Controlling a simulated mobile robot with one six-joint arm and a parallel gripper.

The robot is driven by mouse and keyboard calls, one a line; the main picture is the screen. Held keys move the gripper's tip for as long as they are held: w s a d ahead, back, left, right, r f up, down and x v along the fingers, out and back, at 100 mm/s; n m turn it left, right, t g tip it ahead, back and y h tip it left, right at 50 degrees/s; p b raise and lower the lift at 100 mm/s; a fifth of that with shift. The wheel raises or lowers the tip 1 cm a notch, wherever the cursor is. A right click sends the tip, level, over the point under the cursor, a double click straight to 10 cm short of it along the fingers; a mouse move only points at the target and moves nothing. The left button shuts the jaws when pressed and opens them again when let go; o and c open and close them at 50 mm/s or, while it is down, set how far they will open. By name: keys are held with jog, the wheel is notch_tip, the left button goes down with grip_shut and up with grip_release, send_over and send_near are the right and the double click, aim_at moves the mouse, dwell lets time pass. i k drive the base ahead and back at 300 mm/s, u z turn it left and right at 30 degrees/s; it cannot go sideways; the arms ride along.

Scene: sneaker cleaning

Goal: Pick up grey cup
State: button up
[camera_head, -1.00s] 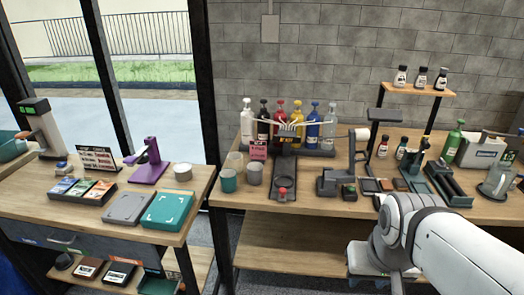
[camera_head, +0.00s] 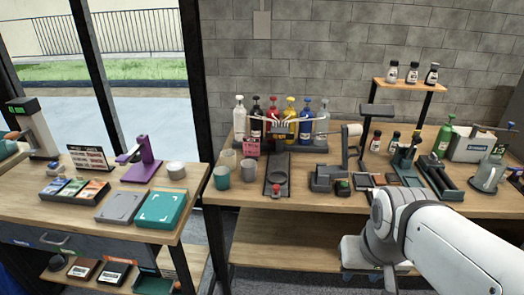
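A grey cup (camera_head: 249,171) stands upright on the right wooden table, near its left end. A teal cup (camera_head: 222,178) stands just left of it, and a second greyish cup (camera_head: 228,158) stands behind the two. Another light grey cup or tin (camera_head: 176,170) sits on the left table. My white arm fills the lower right of the view, well to the right of these cups. My gripper cannot be made out in this view, and nothing is seen touching the cups.
Right of the grey cup is a dark tray (camera_head: 277,179), with a rack of coloured bottles (camera_head: 290,122) behind. A pink sign (camera_head: 251,146) stands just behind the cup. A gap separates the left table (camera_head: 120,222) from the right table (camera_head: 300,204). The front edge by the cups is clear.

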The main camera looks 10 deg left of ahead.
aim_at(248, 166)
jog(key=z, duration=1.15)
jog(key=i, duration=1.15)
jog(key=u, duration=2.9)
jog(key=i, duration=1)
jog(key=z, duration=0.05)
